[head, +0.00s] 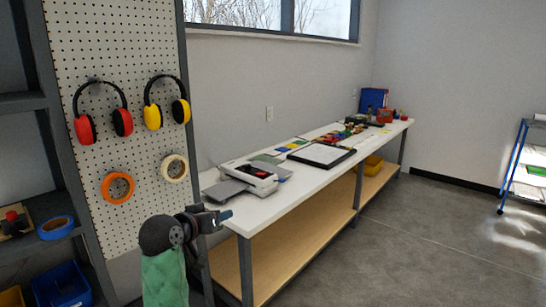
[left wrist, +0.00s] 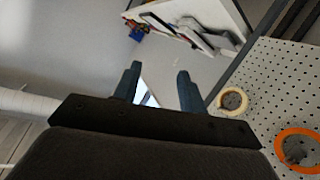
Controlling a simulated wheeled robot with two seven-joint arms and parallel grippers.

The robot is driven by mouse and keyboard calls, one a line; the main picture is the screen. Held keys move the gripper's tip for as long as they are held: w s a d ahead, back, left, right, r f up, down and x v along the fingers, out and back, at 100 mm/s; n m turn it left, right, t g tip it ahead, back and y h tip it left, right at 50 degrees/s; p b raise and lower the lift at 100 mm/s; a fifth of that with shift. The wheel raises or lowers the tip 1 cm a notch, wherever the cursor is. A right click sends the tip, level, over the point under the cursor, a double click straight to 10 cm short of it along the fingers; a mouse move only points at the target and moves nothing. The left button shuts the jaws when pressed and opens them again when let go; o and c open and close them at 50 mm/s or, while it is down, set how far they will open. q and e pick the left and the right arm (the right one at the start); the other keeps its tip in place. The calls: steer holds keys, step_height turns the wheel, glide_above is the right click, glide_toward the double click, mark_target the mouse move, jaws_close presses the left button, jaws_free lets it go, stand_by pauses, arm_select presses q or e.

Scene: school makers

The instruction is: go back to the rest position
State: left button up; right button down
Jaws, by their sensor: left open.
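My left gripper (head: 222,216) is raised in front of the near end of the long white table in the head view, with its arm coming up from below. In the left wrist view its two dark fingers (left wrist: 158,88) stand apart with nothing between them. My right gripper is in neither view.
A pegboard (head: 122,150) with ear muffs (head: 98,108) and tape rolls (head: 118,188) stands at the left. The white table (head: 265,212) carries a grey machine (head: 248,178) and a black-framed tray (head: 322,154). A blue-framed rack (head: 516,165) stands far right. The floor (head: 430,225) between is clear.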

arm_select(q)
steer(key=s+f+g+y, duration=0.2)
steer(key=s+f, duration=0.6)
steer(key=f, duration=0.2)
steer(key=s+f+g+y, duration=0.2)
steer(key=s+f+g, duration=0.1)
steer(key=s+f, duration=0.65)
steer(key=s+f+g, duration=0.3)
steer(key=s+f, duration=0.7)
steer(key=s, duration=0.2)
steer(key=s+f+m+g+p, duration=0.1)
steer(key=s+f+g, duration=0.2)
steer(key=s+f, duration=0.7)
steer(key=s+d, duration=0.1)
steer(key=s, duration=0.2)
steer(key=shift+s+f, duration=0.3)
steer(key=shift+f, duration=0.05)
